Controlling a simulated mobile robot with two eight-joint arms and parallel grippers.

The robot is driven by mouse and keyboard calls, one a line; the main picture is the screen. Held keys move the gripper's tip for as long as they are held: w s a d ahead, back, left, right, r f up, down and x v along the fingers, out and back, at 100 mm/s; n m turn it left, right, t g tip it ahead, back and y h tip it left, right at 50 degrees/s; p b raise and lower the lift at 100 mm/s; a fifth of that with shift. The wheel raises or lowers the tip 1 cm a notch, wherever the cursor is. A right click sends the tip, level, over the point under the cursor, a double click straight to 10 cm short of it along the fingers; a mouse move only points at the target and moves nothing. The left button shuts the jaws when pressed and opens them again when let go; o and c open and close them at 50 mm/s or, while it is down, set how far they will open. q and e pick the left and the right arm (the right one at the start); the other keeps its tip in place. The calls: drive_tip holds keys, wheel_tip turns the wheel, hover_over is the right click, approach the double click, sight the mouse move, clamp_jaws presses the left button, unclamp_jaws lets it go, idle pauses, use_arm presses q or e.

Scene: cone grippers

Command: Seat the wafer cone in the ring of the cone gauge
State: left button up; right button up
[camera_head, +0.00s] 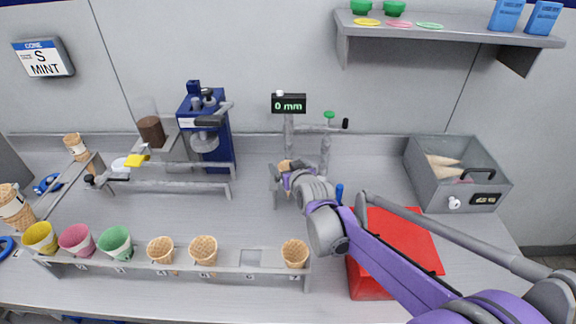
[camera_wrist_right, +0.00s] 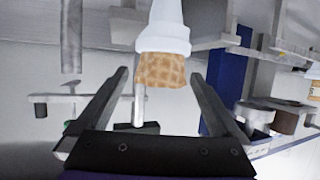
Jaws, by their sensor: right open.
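The cone gauge (camera_head: 325,155) stands at the back middle on grey posts, and its display (camera_head: 289,103) reads 0 mm. My right gripper (camera_head: 281,170) is at the gauge's left side, with its fingers open. The wafer cone (camera_wrist_right: 161,71) shows in the right wrist view between and beyond the fingertips, with a gap on each side. A white, collar-like piece (camera_wrist_right: 163,44) surrounds part of the cone, and a narrower white part continues from it. In the head view the gripper mostly hides the cone (camera_head: 286,164). My left gripper is not in view.
A front rack (camera_head: 180,266) holds several cones, with an empty place (camera_head: 252,257) near its right end. A blue machine (camera_head: 215,135) stands left of the gauge. A red block (camera_head: 400,240) lies under my right arm, with a grey bin (camera_head: 425,185) behind it.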

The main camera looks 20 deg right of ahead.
drive_tip(key=v, duration=1)
drive_tip(key=shift+s+r, duration=0.2)
drive_tip(key=shift+s, duration=0.1)
drive_tip(key=shift+p, duration=0.3)
